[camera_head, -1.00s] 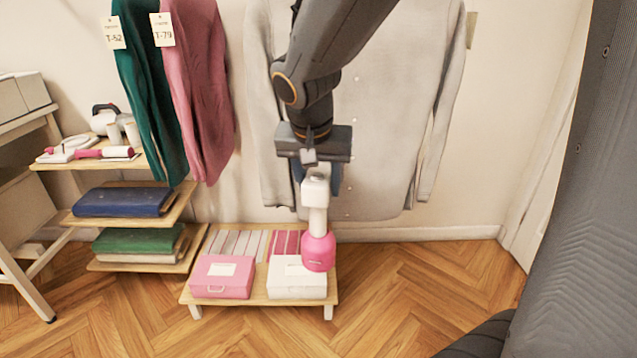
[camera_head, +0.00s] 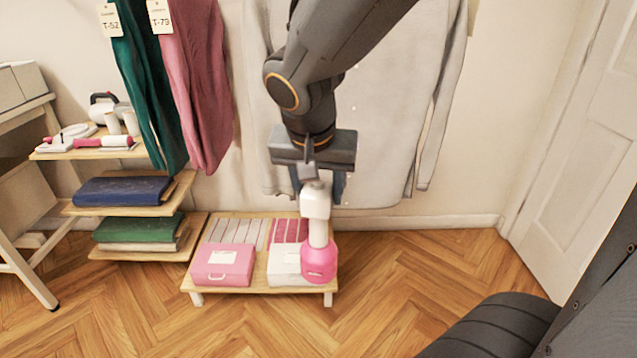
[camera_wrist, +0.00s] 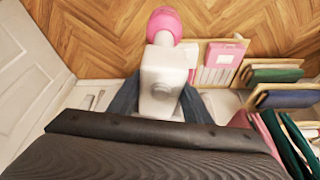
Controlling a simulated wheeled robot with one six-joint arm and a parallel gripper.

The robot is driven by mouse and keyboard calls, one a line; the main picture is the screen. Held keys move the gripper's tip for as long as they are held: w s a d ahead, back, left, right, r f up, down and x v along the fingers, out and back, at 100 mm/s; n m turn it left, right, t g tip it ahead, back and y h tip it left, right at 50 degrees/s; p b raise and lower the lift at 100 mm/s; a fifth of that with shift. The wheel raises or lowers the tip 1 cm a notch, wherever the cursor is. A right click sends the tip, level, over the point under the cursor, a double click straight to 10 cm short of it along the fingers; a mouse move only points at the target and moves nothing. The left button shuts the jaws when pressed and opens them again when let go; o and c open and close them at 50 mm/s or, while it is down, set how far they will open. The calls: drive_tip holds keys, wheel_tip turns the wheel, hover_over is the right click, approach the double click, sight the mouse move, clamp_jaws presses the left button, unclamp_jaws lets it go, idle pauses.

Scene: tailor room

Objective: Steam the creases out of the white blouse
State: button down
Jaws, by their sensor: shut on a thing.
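The white blouse (camera_head: 380,130) hangs flat against the wall. My arm hides much of its left part and middle. It reads pale grey-white, with small buttons down the front; creases are hard to make out. My gripper (camera_head: 318,186) is in front of the blouse's lower part, shut on a pink-and-white handheld steamer (camera_head: 318,255). The steamer hangs upright, white end up and pink end down, in front of the low stand. In the wrist view the fingers clasp the steamer's white body (camera_wrist: 162,80), and its pink end (camera_wrist: 164,24) points away.
The low wooden stand (camera_head: 253,286) carries a pink box (camera_head: 222,270) and a white box (camera_head: 284,268). Green (camera_head: 150,110) and pink (camera_head: 200,100) garments hang left of the blouse. Shelves with folded cloth stand at left, a door (camera_head: 580,170) at right.

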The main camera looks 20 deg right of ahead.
sight(320, 209)
drive_tip(key=shift+s+a, duration=0.25)
drive_tip(key=shift+s, duration=0.55)
drive_tip(key=shift+s+a, duration=0.3)
drive_tip(key=shift+s, duration=0.5)
drive_tip(key=shift+s+a, duration=0.25)
drive_tip(key=shift+s, duration=0.55)
drive_tip(key=shift+w, duration=0.1)
